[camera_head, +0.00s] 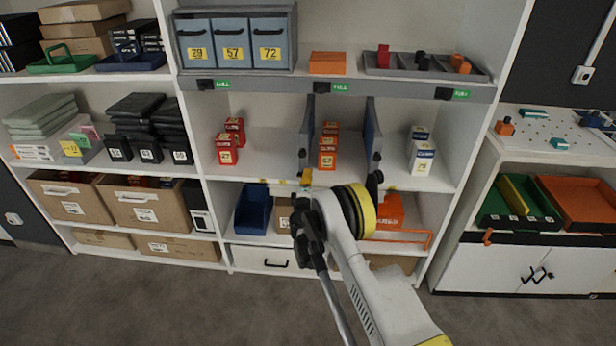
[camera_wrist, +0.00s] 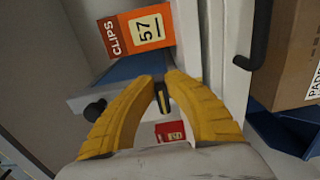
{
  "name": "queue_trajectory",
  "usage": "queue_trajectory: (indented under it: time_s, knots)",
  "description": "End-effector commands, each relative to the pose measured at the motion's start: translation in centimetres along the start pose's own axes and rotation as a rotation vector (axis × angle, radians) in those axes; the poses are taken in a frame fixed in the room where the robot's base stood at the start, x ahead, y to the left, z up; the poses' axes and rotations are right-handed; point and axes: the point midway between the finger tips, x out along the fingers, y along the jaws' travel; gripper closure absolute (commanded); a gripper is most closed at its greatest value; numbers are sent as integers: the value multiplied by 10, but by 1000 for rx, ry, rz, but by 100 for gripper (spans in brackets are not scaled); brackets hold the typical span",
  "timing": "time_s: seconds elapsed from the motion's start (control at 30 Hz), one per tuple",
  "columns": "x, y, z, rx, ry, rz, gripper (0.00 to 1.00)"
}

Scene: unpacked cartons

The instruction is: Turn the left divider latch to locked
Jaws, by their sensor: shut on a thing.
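The left divider (camera_head: 306,128) is a blue-grey upright panel on the middle shelf, with a dark knob (camera_head: 302,153) on its front edge. The divider and a black knob (camera_wrist: 95,110) also show in the wrist view. My gripper (camera_head: 305,178) is at the shelf's front edge, just below this divider. In the wrist view, its yellow fingers (camera_wrist: 162,82) curve together around a small dark latch (camera_wrist: 162,98) with a yellow stripe. The fingers are shut on it and hide part of it. Its exact turn angle is hard to tell.
Orange clips boxes (camera_head: 328,155) stand right of the left divider, red boxes (camera_head: 227,150) left of it. The right divider (camera_head: 373,135) has its own dark latch. Below are a blue bin (camera_head: 252,209) and an orange bin (camera_head: 390,213). The floor in front is clear.

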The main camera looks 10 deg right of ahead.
Motion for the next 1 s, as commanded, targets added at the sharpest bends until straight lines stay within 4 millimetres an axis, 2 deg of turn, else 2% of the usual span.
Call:
queue_trajectory:
  time_s: [0.03,0.1,0.13,0.43,0.57,1.0]
  knots:
    - [0,0,0,-1,-1,0,100]
    - [0,0,0,-1,-1,0,72]
    - [0,0,0,-1,-1,0,64]
    - [0,0,0,-13,0,0,64]
    - [0,2,0,-93,-1,1,64]
    - [0,13,-6,-765,-1,2,64]
